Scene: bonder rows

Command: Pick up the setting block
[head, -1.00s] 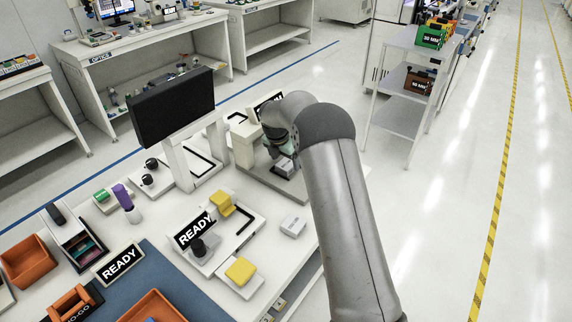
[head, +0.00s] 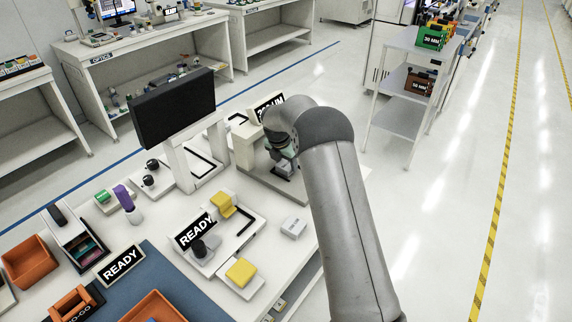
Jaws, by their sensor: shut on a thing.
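My gripper (head: 284,166) is small in the head view, at the grey-based station behind the yellow-padded fixture. Its jaws are shut on a small greyish piece, which I take to be the setting block; it is mostly hidden by the fingers and wrist. I cannot tell whether the piece touches the station's base (head: 265,174) or is clear of it. My wrist and forearm cover the right side of the station.
A small light-grey box (head: 293,228) lies on the white bench. A black-and-white sign (head: 268,104) is beside my wrist.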

